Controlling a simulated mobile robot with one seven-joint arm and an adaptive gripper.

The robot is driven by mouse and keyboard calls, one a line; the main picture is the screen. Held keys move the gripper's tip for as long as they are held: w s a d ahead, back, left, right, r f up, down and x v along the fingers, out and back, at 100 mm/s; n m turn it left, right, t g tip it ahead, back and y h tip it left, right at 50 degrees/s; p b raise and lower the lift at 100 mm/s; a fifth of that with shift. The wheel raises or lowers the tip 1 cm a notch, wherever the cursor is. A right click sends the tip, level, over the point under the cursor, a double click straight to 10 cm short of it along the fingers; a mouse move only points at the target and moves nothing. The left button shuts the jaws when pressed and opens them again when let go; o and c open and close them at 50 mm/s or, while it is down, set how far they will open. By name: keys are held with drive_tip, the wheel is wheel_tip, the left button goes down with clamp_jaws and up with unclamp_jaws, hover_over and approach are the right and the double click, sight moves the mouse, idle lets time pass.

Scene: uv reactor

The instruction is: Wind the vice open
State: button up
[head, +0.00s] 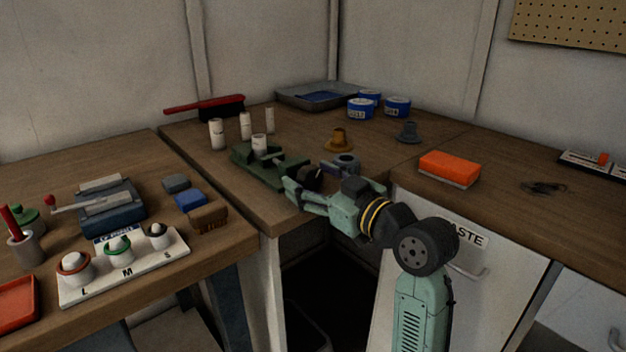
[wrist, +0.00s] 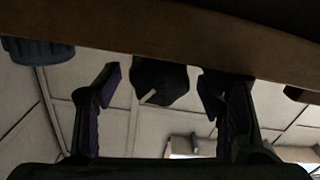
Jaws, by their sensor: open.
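The green vice (head: 268,172) sits near the front corner of the bench, with a white cylinder (head: 260,144) standing at its jaws. A dark knob (head: 311,178) is at its front end, by the bench edge. My gripper (head: 304,187) is at this knob, partly hiding it. In the wrist view the dark knob (wrist: 160,82), with a pale mark on it, lies between the two spread fingers of my gripper (wrist: 161,88). Gaps show on both sides of the knob, so the fingers look apart from it. The vice's jaw gap cannot be made out clearly.
A blue-grey round part (head: 345,163) sits close to the right of my gripper. Several white cylinders (head: 217,134) stand behind the vice. The brown bench edge (wrist: 200,42) runs close above the fingers in the wrist view. An orange block (head: 449,167) lies further right.

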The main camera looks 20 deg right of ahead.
drive_tip(key=v, duration=1.2)
